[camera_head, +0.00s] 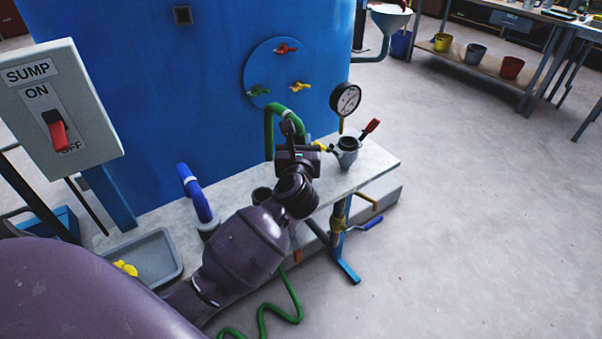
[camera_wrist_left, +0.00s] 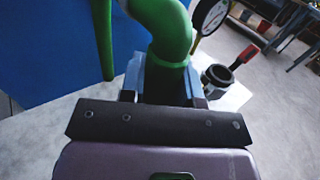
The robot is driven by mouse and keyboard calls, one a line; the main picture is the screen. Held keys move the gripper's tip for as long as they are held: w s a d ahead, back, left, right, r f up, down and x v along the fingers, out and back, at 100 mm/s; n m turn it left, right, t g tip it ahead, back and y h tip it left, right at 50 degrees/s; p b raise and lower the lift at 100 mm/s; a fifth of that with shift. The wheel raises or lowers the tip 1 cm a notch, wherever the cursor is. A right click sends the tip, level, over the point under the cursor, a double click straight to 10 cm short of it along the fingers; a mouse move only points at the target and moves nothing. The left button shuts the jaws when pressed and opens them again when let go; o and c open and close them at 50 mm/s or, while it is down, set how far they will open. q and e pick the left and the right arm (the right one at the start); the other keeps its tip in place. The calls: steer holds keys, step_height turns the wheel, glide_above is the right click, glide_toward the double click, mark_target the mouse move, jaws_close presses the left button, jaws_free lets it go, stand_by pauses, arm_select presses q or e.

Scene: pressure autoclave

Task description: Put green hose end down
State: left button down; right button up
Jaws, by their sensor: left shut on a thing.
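The green hose end (camera_head: 269,125) arches above the grey bench, in front of the blue tank. In the wrist view the thick green hose (camera_wrist_left: 172,35) rises from between the fingers. My left gripper (camera_head: 296,135) is shut on the hose; it shows in the wrist view as well (camera_wrist_left: 167,82). The lower tip of the hose end is hidden behind the gripper. More green hose (camera_head: 280,316) lies coiled on the floor below the bench. My right gripper does not show.
The bench (camera_head: 375,160) carries a grey pipe fitting with a red handle (camera_head: 347,150), a pressure gauge (camera_head: 345,99), a blue hose (camera_head: 196,195) and a grey tray (camera_head: 150,255) with yellow pieces. The blue tank (camera_head: 190,110) stands behind. A SUMP switch box (camera_head: 55,105) is at left. Floor at right is clear.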

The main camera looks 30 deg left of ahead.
arm_select(q)
step_height(320, 180, down, 4)
steer(key=shift+r+b, duration=0.25)
steer(key=shift+b, duration=0.15)
step_height(320, 180, down, 5)
steer(key=shift+f+b, duration=0.1)
steer(key=shift+b, duration=0.75)
steer(key=shift+f, duration=0.15)
steer(key=c, duration=0.8)
jaws_free()
steer(key=shift+c, duration=0.2)
